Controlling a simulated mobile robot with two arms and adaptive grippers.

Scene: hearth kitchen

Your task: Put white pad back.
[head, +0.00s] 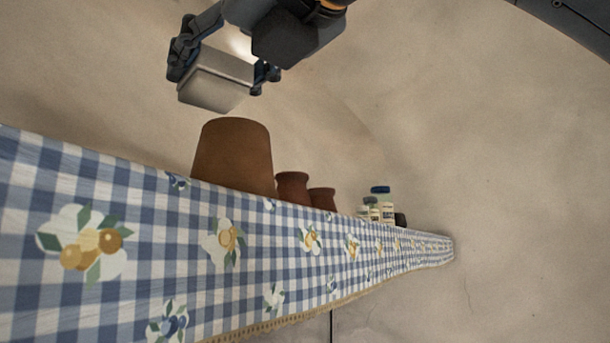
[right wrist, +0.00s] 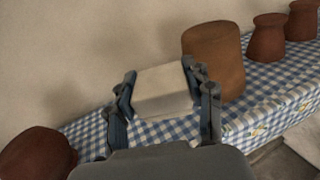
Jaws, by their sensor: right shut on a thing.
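The white pad (head: 214,82) is a pale block held between the fingers of my right gripper (head: 222,74). It also shows in the right wrist view (right wrist: 162,90), with a finger on each side of it. In the head view my right gripper is above and slightly left of a large brown pot. In the right wrist view the pad appears in front of a bare part of the checkered cloth, left of that pot. My left gripper is not in view.
A shelf with a blue checkered cloth (head: 150,215) runs along the wall. The large brown pot (head: 232,156), two smaller pots (head: 292,187) and several bottles (head: 379,205) stand on it. Another brown pot (right wrist: 38,155) is at lower left in the right wrist view.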

